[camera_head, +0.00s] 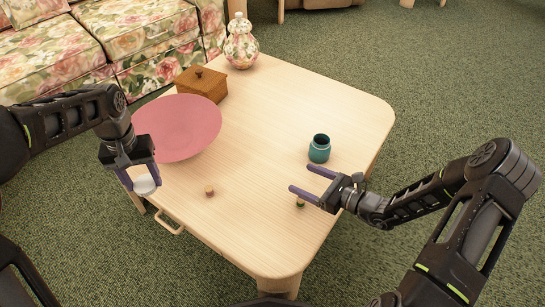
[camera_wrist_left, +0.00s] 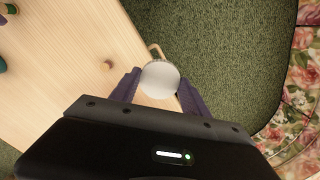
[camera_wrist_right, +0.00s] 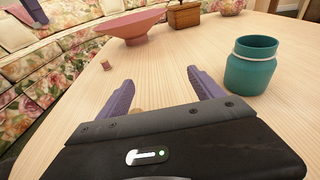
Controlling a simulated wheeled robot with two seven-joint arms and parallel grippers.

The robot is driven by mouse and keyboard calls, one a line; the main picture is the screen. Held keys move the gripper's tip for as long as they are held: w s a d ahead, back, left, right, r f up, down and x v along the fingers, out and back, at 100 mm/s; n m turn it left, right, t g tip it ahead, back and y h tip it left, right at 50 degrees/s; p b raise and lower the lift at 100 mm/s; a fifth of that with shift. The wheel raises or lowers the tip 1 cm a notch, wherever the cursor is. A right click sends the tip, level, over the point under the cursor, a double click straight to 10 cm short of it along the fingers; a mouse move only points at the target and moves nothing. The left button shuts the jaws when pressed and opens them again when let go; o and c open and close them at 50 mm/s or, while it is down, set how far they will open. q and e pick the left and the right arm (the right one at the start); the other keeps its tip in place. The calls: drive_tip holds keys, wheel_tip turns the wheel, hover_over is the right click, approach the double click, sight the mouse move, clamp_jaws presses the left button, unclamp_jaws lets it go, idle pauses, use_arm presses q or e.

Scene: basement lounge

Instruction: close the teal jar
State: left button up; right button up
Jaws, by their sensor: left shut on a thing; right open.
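The teal jar (camera_head: 319,150) stands upright on the table with its mouth uncovered. In the right wrist view the jar (camera_wrist_right: 251,68) is to the right of the fingers and shows a pale band below its rim. My left gripper (camera_head: 140,187) is shut on a white round lid-like piece (camera_head: 146,185), held near the table's left edge. This piece also shows between the fingers in the left wrist view (camera_wrist_left: 160,80). My right gripper (camera_head: 300,179) is open and empty, just in front of the jar and apart from it.
A pink bowl (camera_head: 178,128), a wooden box (camera_head: 202,84) and a floral lidded jar (camera_head: 241,47) stand at the table's back left. The table (camera_head: 262,130) is clear in the middle.

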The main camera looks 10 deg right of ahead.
sight(317, 136)
use_arm(q)
wheel_tip(317, 136, down, 4)
drive_tip(key=b, duration=0.2)
drive_tip(key=shift+b, duration=0.35)
use_arm(e)
drive_tip(key=w+d+m+t+h, duration=0.1)
drive_tip(key=d, duration=0.3)
drive_tip(key=w+d+m+t+h, duration=0.1)
drive_tip(key=d+m+t+h, duration=0.1)
drive_tip(key=d, duration=0.2)
drive_tip(key=w+d+r+m+t+h, duration=0.1)
drive_tip(key=d, duration=0.3)
drive_tip(key=shift+w+m+t, duration=0.3)
drive_tip(key=shift+w+t, duration=0.1)
drive_tip(key=shift+w+a, duration=0.1)
drive_tip(key=b+x, duration=0.2)
drive_tip(key=x, duration=0.3)
drive_tip(key=shift+w+a+f, duration=0.1)
drive_tip(key=shift+w, duration=0.2)
use_arm(q)
drive_tip(key=shift+f, duration=1.05)
use_arm(e)
drive_tip(key=shift+w+a, duration=0.15)
drive_tip(key=shift+w, duration=0.3)
